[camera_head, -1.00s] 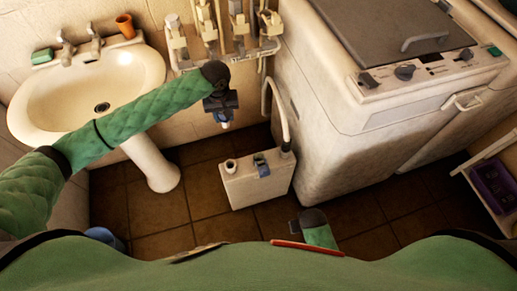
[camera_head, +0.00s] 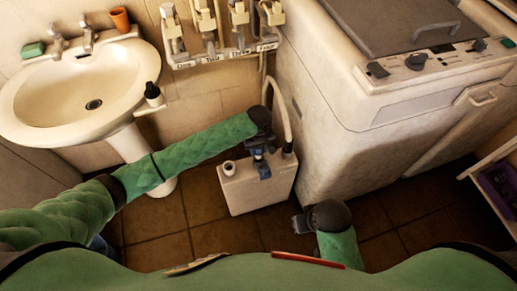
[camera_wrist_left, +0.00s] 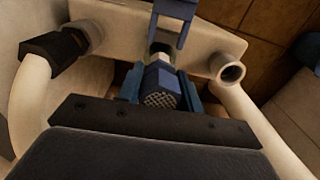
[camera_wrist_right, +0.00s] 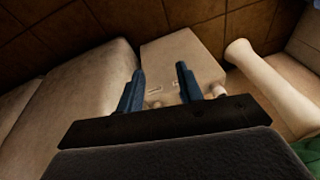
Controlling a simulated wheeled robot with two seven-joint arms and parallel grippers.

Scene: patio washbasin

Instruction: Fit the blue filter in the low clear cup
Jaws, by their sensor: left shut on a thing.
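The blue filter (camera_wrist_left: 160,84), with a grey mesh end, sits between the fingers of my left gripper (camera_wrist_left: 160,98). In the head view my left gripper (camera_head: 260,153) is over the top of the white box (camera_head: 240,191). A pale piece (camera_wrist_left: 162,52) shows just beyond the filter; I cannot tell whether it is the low clear cup or part of the filter. A blue bracket (camera_wrist_left: 174,22) stands out from the box there. Whether the filter is inside the cup is hidden. My right gripper (camera_wrist_right: 159,72) is open and empty, low beside the box.
The box has an open round port (camera_wrist_left: 230,70) and a hose (camera_head: 285,120) with a black fitting (camera_wrist_left: 55,50). The white machine (camera_head: 345,130) stands close on the right. A washbasin (camera_head: 85,125) and wall taps (camera_head: 215,30) are at the back. Brown floor tiles in front are clear.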

